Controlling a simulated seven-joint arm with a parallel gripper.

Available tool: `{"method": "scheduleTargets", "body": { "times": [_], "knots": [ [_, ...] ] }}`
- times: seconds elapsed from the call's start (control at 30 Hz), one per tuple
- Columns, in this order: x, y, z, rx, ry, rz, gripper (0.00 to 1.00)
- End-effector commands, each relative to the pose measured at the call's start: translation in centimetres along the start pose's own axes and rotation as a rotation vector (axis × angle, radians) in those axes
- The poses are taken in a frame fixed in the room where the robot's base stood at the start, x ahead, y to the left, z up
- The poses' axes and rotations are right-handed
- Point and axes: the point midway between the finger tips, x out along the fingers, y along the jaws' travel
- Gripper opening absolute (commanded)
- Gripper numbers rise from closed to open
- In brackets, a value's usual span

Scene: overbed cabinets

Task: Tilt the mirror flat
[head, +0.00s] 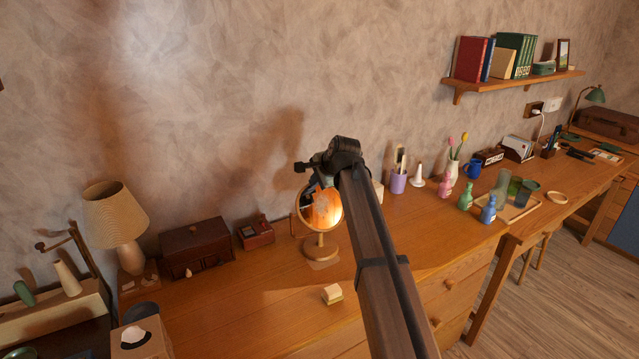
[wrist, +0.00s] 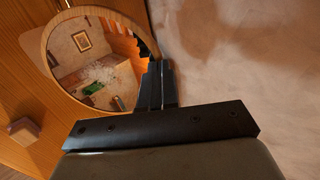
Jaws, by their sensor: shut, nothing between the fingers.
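The round mirror (head: 321,209) has a wooden frame and stands on a small round wooden base (head: 320,247) on the desk. Its glass is tilted and faces the room. In the wrist view the mirror (wrist: 95,68) fills the upper left, its glass reflecting a room with a framed picture. My gripper (head: 308,166) is at the mirror's top edge, behind or above it. In the wrist view my gripper (wrist: 157,65) is shut and empty, its fingertips beside the right rim of the mirror. I cannot tell whether they touch the rim.
A small cream and wooden block (head: 332,294) lies in front of the mirror. A dark wooden box (head: 195,247) and a lamp (head: 117,215) stand to the left. A purple cup (head: 398,183) and several small bottles stand right. The wall is close behind.

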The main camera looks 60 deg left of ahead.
Motion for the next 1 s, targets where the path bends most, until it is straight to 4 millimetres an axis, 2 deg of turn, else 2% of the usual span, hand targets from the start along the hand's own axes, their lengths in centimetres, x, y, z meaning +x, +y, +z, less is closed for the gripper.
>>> {"method": "scheduleTargets", "body": {
  "times": [0.03,0.1,0.53,1.0],
  "knots": [
    [0.6,-0.8,-0.1,-0.002,-0.001,0.046,0.0],
    [1.2,-1.0,-0.1,-0.002,-0.001,0.113,0.0],
    [3.8,-1.3,0.0,-0.002,-0.002,0.457,0.0],
    [5.4,-0.7,0.1,-0.002,-0.002,0.449,0.0]
  ]
}}
